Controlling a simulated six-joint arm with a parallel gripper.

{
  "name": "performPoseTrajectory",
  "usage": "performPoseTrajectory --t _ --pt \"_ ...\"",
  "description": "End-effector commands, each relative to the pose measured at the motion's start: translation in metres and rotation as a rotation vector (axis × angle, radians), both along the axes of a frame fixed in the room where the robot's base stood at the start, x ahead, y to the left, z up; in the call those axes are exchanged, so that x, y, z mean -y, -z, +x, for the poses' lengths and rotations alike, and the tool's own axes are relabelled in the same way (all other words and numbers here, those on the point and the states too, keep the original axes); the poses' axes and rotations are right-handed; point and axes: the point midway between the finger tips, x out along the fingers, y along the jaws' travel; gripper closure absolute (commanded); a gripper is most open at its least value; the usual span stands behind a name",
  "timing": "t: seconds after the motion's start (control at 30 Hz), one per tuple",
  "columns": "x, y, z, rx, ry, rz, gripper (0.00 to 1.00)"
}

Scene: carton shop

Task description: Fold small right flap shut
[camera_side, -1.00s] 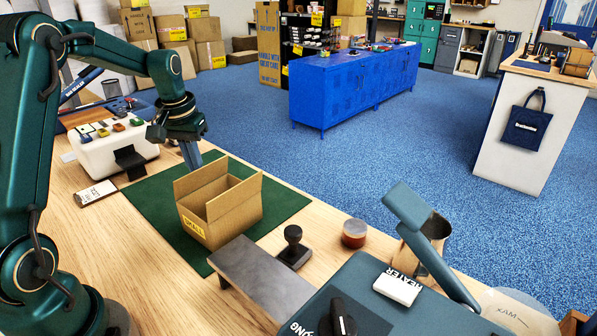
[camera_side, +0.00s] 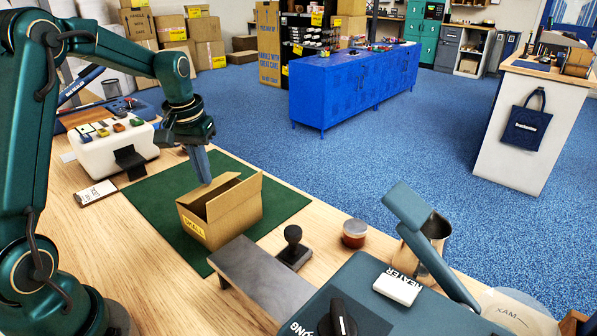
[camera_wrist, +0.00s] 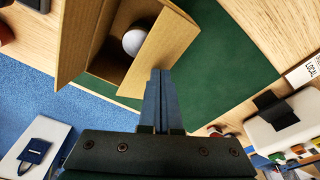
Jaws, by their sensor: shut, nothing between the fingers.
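A small open carton (camera_side: 222,226) with a yellow label stands on the green mat (camera_side: 155,195). One flap (camera_side: 221,196) leans inward over part of the opening; it also shows in the wrist view (camera_wrist: 163,50). Another flap (camera_side: 238,199) stands up on the right in the side view. A pale round object (camera_wrist: 134,41) lies inside the carton in the wrist view. My gripper (camera_side: 204,180) is shut and empty, with its fingertips at the outer side of the leaning flap. In the wrist view the fingertips (camera_wrist: 160,74) appear against that flap; exact contact is hard to tell.
A grey low stand (camera_side: 262,278), a black stamp (camera_side: 294,248) and a jar (camera_side: 354,233) stand right of the carton. The heater machine (camera_side: 375,300) is at the front right. A white block with colored items (camera_side: 115,148) stands at the left.

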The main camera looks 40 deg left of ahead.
Motion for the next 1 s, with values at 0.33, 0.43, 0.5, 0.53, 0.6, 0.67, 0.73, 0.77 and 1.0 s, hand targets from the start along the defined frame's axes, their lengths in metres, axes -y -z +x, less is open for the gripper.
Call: performPoseTrajectory --t 0.33,0.43,0.5,0.53,0.6,0.67,0.73,0.77,1.0 --pt "0.008 0.004 0.001 0.0 0.001 0.0 1.0" --pt "0.008 -0.001 0.001 0.002 0.001 0.001 1.0" --pt "0.007 -0.007 0.001 0.003 0.001 0.002 1.0" --pt "0.007 -0.01 0.001 0.003 0.001 0.002 1.0" --pt "0.007 -0.017 0.001 0.003 0.001 0.002 1.0" --pt "0.007 -0.023 0.001 0.003 0.001 0.002 1.0" --pt "0.007 -0.029 0.001 0.003 0.001 0.002 1.0" --pt "0.007 -0.032 0.001 0.003 0.001 0.002 1.0" --pt "0.007 -0.055 0.001 0.003 0.001 0.002 1.0"
